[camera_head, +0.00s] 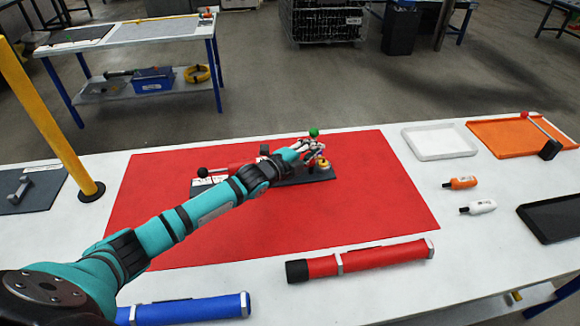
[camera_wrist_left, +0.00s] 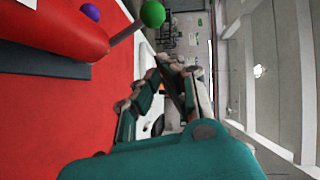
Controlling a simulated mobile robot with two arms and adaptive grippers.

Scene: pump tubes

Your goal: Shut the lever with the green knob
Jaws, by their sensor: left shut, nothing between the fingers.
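The green knob (camera_head: 314,133) stands above the right end of the red pump tube, which lies on a dark base (camera_head: 312,176). In the left wrist view the green knob (camera_wrist_left: 152,13) tips a short grey lever (camera_wrist_left: 126,33) that sticks out from the red tube (camera_wrist_left: 55,28). The lever stands away from the tube. My left gripper (camera_head: 318,151) is shut and empty, close to the knob and just below it in the head view. Whether the fingers touch it is unclear. My arm hides part of the tube. My right gripper is not in view.
A purple knob (camera_wrist_left: 90,11) is near the lever; a black knob (camera_head: 202,172) is at the base's left end. The base lies on a red mat (camera_head: 375,200). A loose red tube (camera_head: 365,260) and blue tube (camera_head: 190,309) lie in front. A yellow post (camera_head: 45,110) stands left.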

